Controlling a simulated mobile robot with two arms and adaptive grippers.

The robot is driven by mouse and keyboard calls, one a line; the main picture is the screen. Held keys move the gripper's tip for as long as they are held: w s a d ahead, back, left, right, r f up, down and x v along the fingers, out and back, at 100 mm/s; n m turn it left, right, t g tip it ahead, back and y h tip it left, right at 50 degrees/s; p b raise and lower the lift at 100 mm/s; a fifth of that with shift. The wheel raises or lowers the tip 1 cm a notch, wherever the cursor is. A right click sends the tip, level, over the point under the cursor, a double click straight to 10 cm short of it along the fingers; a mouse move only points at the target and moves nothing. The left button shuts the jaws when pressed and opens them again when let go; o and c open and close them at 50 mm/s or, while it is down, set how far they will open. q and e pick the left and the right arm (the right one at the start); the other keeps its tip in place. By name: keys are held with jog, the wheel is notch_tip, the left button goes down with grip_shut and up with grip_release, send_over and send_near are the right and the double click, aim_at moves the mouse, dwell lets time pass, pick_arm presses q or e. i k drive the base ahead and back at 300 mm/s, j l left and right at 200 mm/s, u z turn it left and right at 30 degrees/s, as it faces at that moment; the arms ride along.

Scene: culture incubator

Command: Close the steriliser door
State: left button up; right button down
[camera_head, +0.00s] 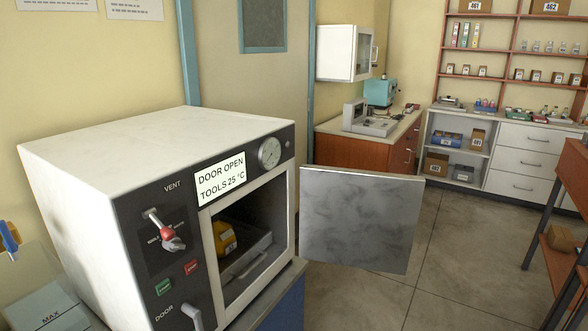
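The steriliser (110,160) is a white box with a dark front panel on the left side of the head view. Its door (360,220) is a grey metal panel standing wide open, swung out to the right of the chamber opening. The display (220,178) reads "DOOR OPEN TOOLS 25 °C". Inside the chamber are a yellow object (225,238) and a metal tray (246,257). A pale handle marked DOOR (193,317) sits low on the panel, partly cut off by the frame. Neither of my grippers shows.
A red-knobbed VENT lever (167,237) sticks out of the front panel. A dark-framed table (570,190) stands at the right edge. The grey tiled floor (450,265) is clear between it and the door. A counter with instruments (362,158) is behind the door.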

aim_at(359, 219)
jog(key=k, duration=1.1)
jog(key=k+u, duration=0.15)
jog(key=u, duration=1.5)
jog(key=l+u, duration=0.75)
jog(key=k+l+u, duration=0.1)
jog(key=l+u, duration=0.3)
jog(key=k+l, duration=0.2)
jog(key=l, duration=0.45)
jog(key=k+l, duration=0.15)
jog(key=l, duration=0.45)
jog(key=k+l, duration=0.2)
jog(key=l, duration=0.45)
jog(key=k+l, duration=0.15)
jog(key=l, duration=0.5)
jog(key=k+l, duration=0.2)
jog(key=l, duration=0.4)
jog(key=k+l, duration=0.15)
jog(key=l, duration=0.5)
jog(key=k+l, duration=0.2)
jog(key=l, duration=0.45)
jog(key=k+l, duration=0.15)
jog(key=l, duration=0.45)
jog(key=k+l, duration=0.35)
jog(key=k, duration=0.1)
